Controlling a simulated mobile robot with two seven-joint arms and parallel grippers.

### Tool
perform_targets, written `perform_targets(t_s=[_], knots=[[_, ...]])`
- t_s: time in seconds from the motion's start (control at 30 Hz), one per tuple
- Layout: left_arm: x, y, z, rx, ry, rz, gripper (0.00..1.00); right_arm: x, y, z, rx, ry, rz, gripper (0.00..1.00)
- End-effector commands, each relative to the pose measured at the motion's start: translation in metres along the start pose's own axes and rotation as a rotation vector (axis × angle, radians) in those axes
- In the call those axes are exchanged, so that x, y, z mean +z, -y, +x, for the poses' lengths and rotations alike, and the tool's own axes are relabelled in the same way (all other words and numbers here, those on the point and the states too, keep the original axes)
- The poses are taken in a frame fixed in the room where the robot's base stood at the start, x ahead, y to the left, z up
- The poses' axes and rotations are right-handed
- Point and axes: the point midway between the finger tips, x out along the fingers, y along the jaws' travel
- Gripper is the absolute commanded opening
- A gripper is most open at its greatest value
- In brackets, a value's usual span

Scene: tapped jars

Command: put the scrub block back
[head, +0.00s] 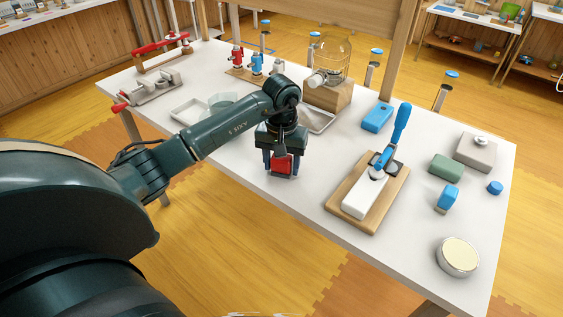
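My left gripper (282,172) points down over the middle of the white table (325,160). A small red block (282,164) with a dark lower edge shows between its fingers, and the gripper looks shut on it. Whether the block touches the table is hard to tell. Which thing is the scrub block is not certain: a blue block with a tan base (447,198), a green block (445,165) and a flat blue block (377,117) also stand on the table, to the right of the gripper. My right gripper is not in view.
A wooden board (345,215) with a white block and blue-handled tool lies to the right. A round cream-topped tin (458,257) stands near the front right. A glass jar (333,58) on a wooden stand (328,96) and a shallow tray (190,110) are behind the gripper.

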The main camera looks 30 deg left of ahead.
Motion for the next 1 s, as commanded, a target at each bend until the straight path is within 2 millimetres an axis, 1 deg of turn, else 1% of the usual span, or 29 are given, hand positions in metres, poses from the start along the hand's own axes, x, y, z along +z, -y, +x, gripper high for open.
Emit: perform_targets(t_s=[0.03, 0.13, 0.17, 0.37, 0.47, 0.53, 0.67, 0.9, 1.0], knots=[[0.000, 0.000, 0.000, 0.000, 0.000, 0.000, 0.57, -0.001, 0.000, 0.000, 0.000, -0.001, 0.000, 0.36], [0.000, 0.000, 0.000, 0.000, 0.000, 0.000, 0.66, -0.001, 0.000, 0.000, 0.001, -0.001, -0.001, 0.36], [0.000, 0.000, 0.000, 0.000, 0.001, 0.000, 0.67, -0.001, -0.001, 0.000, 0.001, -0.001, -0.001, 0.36], [0.000, 0.000, 0.000, 0.000, 0.001, 0.000, 0.67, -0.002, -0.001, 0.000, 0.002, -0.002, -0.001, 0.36], [0.000, 0.000, -0.005, 0.000, 0.001, 0.000, 0.67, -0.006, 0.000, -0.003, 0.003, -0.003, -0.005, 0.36], [-0.001, 0.000, -0.011, 0.000, -0.003, 0.000, 0.67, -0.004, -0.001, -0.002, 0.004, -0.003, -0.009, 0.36], [-0.001, 0.001, -0.034, -0.001, -0.006, 0.000, 0.67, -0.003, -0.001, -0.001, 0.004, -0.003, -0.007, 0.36], [-0.001, 0.000, -0.087, 0.000, -0.005, 0.000, 0.67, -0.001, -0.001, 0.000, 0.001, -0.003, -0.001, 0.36], [-0.001, 0.000, -0.104, -0.001, -0.003, -0.001, 0.67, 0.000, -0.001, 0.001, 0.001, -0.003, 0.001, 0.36]])
